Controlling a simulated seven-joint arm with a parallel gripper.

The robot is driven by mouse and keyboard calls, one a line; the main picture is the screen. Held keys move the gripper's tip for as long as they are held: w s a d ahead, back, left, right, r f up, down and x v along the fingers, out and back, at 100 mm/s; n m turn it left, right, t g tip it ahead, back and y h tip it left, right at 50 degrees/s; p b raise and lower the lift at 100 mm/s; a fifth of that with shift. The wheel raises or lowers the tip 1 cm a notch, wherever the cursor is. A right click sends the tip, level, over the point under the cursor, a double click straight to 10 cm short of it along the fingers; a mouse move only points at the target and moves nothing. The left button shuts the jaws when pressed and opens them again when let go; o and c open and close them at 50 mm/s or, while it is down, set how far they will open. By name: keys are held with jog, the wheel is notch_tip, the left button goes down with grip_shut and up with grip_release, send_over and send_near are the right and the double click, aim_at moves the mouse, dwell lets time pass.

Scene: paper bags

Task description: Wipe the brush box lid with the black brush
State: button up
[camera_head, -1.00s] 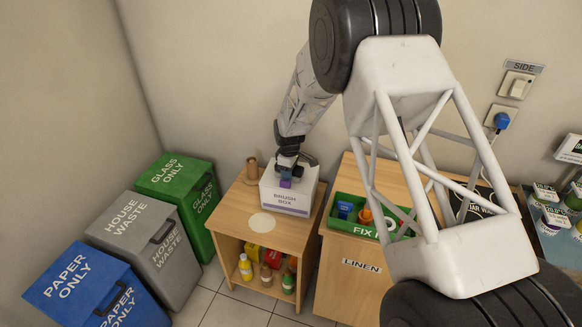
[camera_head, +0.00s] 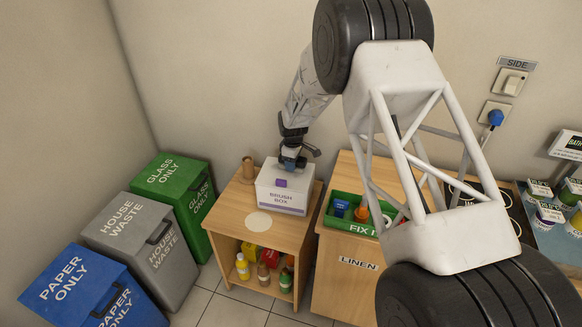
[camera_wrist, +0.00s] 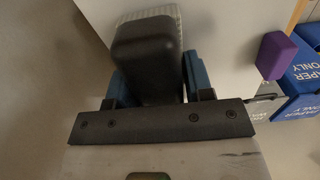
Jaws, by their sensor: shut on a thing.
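The brush box (camera_head: 281,203) is a white box with a purple stripe. It stands on the wooden cabinet, and its white lid (camera_head: 268,178) has a purple knob (camera_head: 281,183). In the wrist view the lid is the pale surface (camera_wrist: 228,35), with the purple knob (camera_wrist: 276,55) to the right. My gripper (camera_head: 290,166) is over the back part of the lid. Its blue fingers (camera_wrist: 155,78) are shut on the black brush (camera_wrist: 146,55), whose pale bristle end shows beyond the handle. I cannot tell whether the bristles touch the lid.
A green crate (camera_head: 337,222) is to the right on the linen cabinet. Green, grey and blue bins stand at left.

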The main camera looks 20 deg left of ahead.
aim_at(294, 178)
jog(key=shift+w, duration=0.8)
jog(key=shift+w+d, duration=0.15)
jog(key=shift+w, duration=0.1)
jog(key=shift+d, duration=0.8)
jog(key=shift+s+a, duration=0.15)
jog(key=shift+s, duration=0.45)
jog(key=shift+s+d, duration=0.15)
jog(key=shift+s, duration=1.5)
jog(key=shift+s+d, duration=0.15)
jog(key=shift+s, duration=1.5)
jog(key=shift+s+r, duration=0.15)
notch_tip(294, 178, up, 8)
jog(key=shift+f, duration=0.2)
jog(key=w+a, duration=0.7)
jog(key=a, duration=0.2)
jog(key=shift+w, duration=0.2)
